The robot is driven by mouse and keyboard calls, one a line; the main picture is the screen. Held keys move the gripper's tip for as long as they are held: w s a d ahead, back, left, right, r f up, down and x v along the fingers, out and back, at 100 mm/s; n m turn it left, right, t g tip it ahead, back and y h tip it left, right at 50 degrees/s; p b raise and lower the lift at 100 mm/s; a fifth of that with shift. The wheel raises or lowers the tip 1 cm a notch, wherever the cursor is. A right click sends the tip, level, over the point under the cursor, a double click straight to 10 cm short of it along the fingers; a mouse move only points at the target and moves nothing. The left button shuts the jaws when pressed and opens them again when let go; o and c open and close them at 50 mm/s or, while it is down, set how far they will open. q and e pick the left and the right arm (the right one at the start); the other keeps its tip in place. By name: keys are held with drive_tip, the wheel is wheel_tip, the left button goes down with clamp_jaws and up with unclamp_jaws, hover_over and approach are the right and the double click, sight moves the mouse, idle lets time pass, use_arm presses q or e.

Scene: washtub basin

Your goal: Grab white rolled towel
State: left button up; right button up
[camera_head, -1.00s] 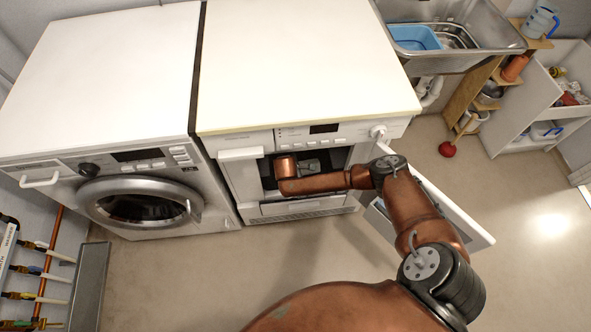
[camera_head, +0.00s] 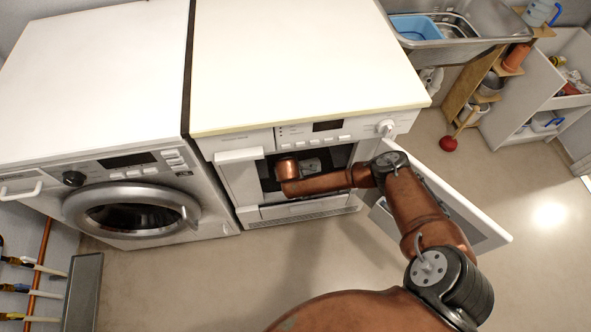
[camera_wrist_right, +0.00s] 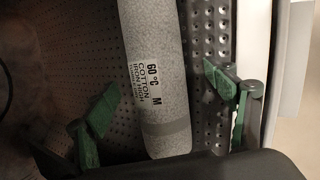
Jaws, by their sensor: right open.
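The rolled towel (camera_wrist_right: 158,85) shows in the right wrist view as a pale grey-white roll with printed text and a darker band near its lower end. It lies inside a perforated metal drum. My right gripper (camera_wrist_right: 165,105) is open, with one green-padded finger left of the roll and the other to its right; gaps show on both sides. In the head view my right arm (camera_head: 330,182) reaches into the open front of the right machine (camera_head: 300,60); the gripper and towel are hidden there. My left gripper is not in view.
The machine's open door (camera_head: 445,205) stands to the right of my arm. The left washing machine (camera_head: 135,205) is shut. A sink with a blue basin (camera_head: 415,28) and a wooden shelf (camera_head: 470,95) stand at the right. Drum walls (camera_wrist_right: 75,50) surround the gripper closely.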

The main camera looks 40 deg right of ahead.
drive_tip(key=shift+r, duration=0.1)
drive_tip(key=shift+c, duration=0.4)
drive_tip(key=c, duration=1.3)
